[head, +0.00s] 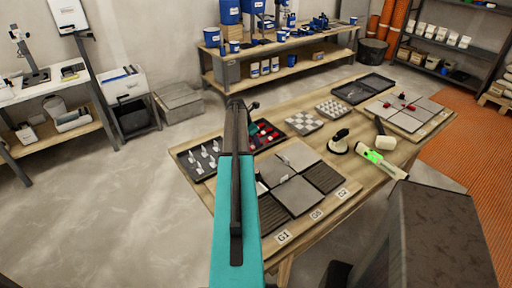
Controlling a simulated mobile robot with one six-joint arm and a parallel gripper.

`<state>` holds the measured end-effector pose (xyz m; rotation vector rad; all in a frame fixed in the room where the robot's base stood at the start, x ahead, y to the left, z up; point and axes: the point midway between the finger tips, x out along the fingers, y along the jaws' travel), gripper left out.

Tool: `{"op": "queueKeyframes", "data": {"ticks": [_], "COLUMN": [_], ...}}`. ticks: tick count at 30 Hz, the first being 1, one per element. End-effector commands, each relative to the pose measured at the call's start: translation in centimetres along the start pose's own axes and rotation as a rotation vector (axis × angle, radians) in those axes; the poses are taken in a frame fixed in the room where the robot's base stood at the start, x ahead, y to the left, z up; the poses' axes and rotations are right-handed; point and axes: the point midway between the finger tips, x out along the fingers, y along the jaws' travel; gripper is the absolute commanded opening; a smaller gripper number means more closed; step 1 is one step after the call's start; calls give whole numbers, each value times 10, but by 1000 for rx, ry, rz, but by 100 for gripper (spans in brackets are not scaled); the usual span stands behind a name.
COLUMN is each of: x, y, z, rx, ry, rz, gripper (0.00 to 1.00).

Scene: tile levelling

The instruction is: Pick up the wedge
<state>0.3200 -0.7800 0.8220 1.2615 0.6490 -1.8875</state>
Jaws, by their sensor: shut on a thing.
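Red wedges (265,131) lie in the right part of a black tray (184,158) on the wooden table. White clips (208,157) stand in its left part. My teal and dark arm reaches up the middle of the picture and covers part of the tray. The dark end with my gripper (253,106) is small, at the tray's far edge beside the red wedges. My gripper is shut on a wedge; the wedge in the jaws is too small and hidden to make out.
Grey and dark tiles (297,193) lie at the table's front, with labels along the edge. A suction cup tool (339,142), a mallet (384,137) and a green-marked level (381,164) lie to the right. More tiles (393,115) with red pieces are at the far right.

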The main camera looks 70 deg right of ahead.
Motion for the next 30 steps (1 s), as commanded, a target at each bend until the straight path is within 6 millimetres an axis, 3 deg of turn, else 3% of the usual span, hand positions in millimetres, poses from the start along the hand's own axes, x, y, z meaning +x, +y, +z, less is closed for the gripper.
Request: {"op": "queueKeyframes", "data": {"ticks": [13, 22, 30], "x": [-5, -31, -23], "y": [0, 0, -53], "z": [2, 13, 44], "rx": [0, 1, 3], "ry": [-1, -2, 0], "rz": [1, 2, 0], "gripper": [0, 0, 0]}}
